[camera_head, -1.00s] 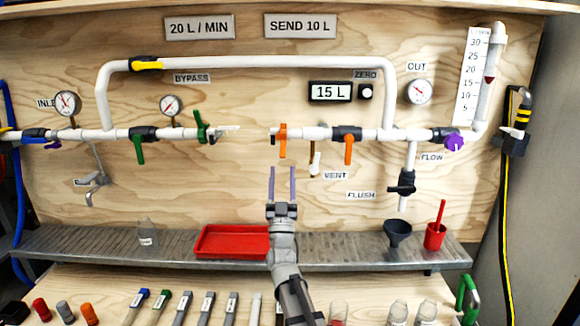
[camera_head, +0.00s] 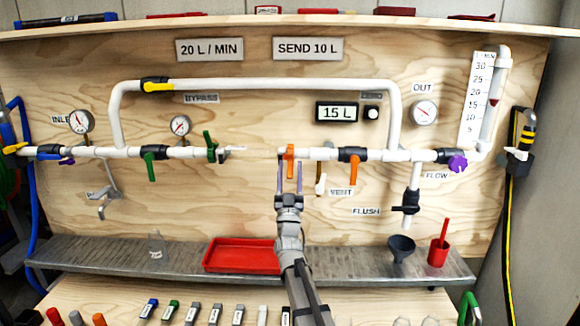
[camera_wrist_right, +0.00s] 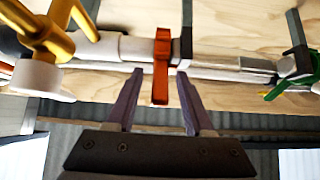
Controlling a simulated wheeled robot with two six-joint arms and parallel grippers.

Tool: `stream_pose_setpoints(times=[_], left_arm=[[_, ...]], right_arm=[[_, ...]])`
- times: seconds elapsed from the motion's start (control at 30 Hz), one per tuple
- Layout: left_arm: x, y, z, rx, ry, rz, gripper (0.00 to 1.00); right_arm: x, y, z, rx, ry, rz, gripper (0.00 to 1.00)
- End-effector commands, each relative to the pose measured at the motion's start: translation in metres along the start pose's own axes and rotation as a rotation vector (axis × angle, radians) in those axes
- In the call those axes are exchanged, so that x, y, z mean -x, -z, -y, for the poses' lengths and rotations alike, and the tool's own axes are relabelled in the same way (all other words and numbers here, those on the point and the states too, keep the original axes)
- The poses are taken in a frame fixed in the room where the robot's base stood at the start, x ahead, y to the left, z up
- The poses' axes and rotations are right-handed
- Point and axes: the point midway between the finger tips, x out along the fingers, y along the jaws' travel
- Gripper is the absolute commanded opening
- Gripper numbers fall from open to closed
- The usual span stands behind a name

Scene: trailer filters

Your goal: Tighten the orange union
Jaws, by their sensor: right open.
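The orange union (camera_head: 290,153) is on the white pipe, right of the gap in the middle of the line, with its wing pointing down. It also shows in the right wrist view (camera_wrist_right: 161,62). My right gripper (camera_head: 289,172) is open, its two purple-grey fingers pointing up at the union from below. In the right wrist view the fingertips (camera_wrist_right: 160,76) appear on either side of the union's lower wing, with space on both sides. I cannot tell the exact depth between them. My left gripper is not in view.
A green union (camera_head: 210,146) sits left of the pipe gap. An orange-handled valve (camera_head: 354,165) and the vent tap (camera_head: 320,184) are close on the right. A red tray (camera_head: 240,255) and a funnel (camera_head: 400,248) are on the metal shelf (camera_head: 120,256) below.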

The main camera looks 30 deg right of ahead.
Motion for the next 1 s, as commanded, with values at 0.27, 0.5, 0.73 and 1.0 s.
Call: stream_pose_setpoints(times=[0.27,0.5,0.73,1.0], left_arm=[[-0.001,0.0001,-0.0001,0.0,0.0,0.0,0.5],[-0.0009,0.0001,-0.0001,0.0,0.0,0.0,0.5],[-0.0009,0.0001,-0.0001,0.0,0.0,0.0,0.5],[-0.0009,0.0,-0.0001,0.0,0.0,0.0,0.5]], right_arm=[[0.0011,-0.0003,0.0,0.0,0.0,0.0,0.38],[0.0011,-0.0002,0.0001,0.0,0.0,0.0,0.11],[0.0011,-0.0002,0.0001,0.0,0.0,0.0,0.0],[0.001,-0.0002,0.0001,-0.001,0.0,0.0,0.0]])
